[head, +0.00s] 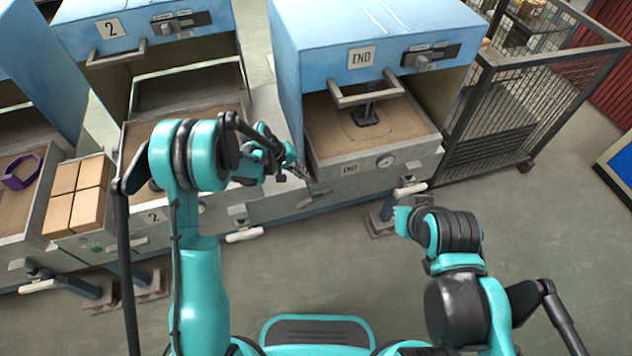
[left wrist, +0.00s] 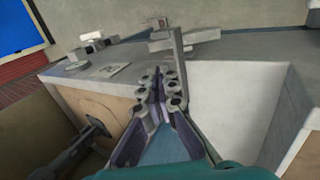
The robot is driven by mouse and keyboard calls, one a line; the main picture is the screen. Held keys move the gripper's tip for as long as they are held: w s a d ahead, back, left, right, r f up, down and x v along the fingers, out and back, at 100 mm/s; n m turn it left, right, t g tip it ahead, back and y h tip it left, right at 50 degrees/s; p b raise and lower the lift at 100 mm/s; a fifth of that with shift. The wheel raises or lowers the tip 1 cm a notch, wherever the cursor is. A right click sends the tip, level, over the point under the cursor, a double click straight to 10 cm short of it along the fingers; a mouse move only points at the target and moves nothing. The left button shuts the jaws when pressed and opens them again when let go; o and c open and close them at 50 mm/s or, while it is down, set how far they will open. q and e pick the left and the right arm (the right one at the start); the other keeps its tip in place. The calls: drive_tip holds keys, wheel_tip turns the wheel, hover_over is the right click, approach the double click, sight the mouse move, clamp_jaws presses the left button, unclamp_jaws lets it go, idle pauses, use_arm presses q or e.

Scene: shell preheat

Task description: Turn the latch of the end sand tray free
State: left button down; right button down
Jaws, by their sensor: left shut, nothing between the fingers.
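The end sand tray (head: 325,135) is a pale tray of brown sand with an END label and a round gauge on its front. A white latch handle (head: 410,188) shows low at the right end of that front. My left gripper (head: 302,174) is shut and empty near the tray's front left corner, apart from the handle. In the left wrist view its fingers (left wrist: 168,95) are together, with the sand (left wrist: 65,105) to their left. I cannot tell which fitting in that view is the latch. My right arm's bend shows just below the latch; its fingers do not show.
A black stand (head: 366,116) rises from the end tray's sand under a grey handle bar. Tray 2 (head: 185,85) is to the left, partly behind my left arm. A mesh cage (head: 530,100) stands at the right. Open floor (head: 545,260) lies at right.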

sight(326, 190)
use_arm(q)
drive_tip(key=b+x, duration=0.5)
drive_tip(key=x, duration=0.8)
drive_tip(key=shift+f, duration=0.2)
drive_tip(key=shift+d+f+y, duration=0.1)
drive_tip(key=shift+d+y, duration=0.2)
drive_tip(key=shift+y, duration=0.2)
drive_tip(key=shift+w+d+f+g+y+p, duration=0.15)
drive_tip(key=shift+g+y, duration=0.1)
drive_tip(key=shift+y, duration=0.2)
drive_tip(key=shift+s+d+r+g+y+p, duration=0.15)
drive_tip(key=shift+g+y, duration=0.1)
drive_tip(key=shift+y, duration=0.2)
drive_tip(key=shift+w+d+f+b, duration=0.2)
drive_tip(key=shift+w+f+b, duration=0.05)
drive_tip(key=shift+f+b, duration=0.15)
drive_tip(key=shift+r, duration=0.15)
